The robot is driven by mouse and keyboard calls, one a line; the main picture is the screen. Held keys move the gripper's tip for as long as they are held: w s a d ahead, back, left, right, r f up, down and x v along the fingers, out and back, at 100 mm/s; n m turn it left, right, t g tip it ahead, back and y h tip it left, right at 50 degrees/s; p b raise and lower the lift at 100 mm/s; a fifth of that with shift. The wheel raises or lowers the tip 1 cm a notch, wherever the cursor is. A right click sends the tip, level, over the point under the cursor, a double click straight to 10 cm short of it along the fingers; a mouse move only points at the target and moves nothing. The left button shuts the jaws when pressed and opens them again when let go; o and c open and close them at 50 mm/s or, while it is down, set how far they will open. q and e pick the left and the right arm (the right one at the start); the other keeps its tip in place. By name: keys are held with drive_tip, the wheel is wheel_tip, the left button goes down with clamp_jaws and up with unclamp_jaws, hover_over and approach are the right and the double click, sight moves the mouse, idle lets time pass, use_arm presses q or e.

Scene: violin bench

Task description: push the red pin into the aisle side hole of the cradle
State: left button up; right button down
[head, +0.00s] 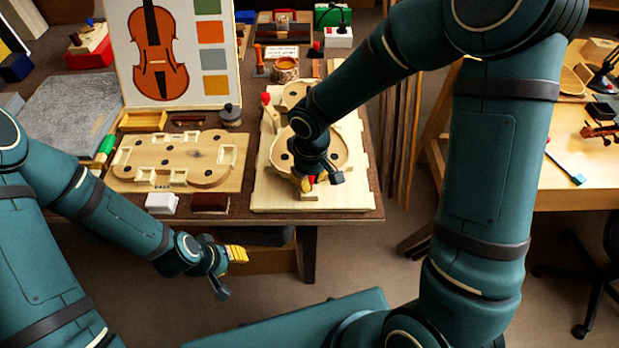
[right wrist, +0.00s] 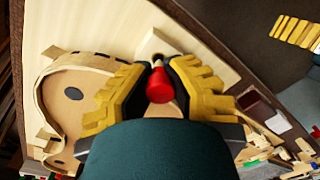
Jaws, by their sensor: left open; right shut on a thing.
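The cradle is a pale wooden board (head: 265,187) with a violin-shaped frame and dark round pads, on the bench. My right gripper (head: 307,184) is over its near edge, shut on the red pin (right wrist: 159,86). In the right wrist view the pin's red head sits between the yellow fingertips of the gripper (right wrist: 158,82). Its far end points at a small pale block (right wrist: 152,43) on the board, by a dark spot that looks like the hole; I cannot tell how deep it sits. My left gripper (head: 232,272) is open and empty in front of the bench.
A second wooden mould (head: 180,158) lies left of the cradle. A white block (head: 161,203) and a dark brown block (head: 209,202) sit at the bench's front edge. Another red-headed pin (head: 266,99) stands at the cradle's far left. Open floor separates the bench from the right table (head: 570,197).

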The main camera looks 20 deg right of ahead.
drive_tip(key=shift+d+f, duration=0.1)
drive_tip(key=shift+f, duration=0.2)
drive_tip(key=shift+r, duration=0.2)
drive_tip(key=shift+a, duration=0.2)
idle(1.6)
drive_tip(key=shift+s+f, duration=0.1)
drive_tip(key=shift+f, duration=0.1)
drive_tip(key=shift+r, duration=0.15)
drive_tip(key=shift+d, duration=0.3)
idle(1.2)
drive_tip(key=shift+f, duration=0.25)
idle(0.7)
drive_tip(key=shift+r, duration=0.3)
idle(0.4)
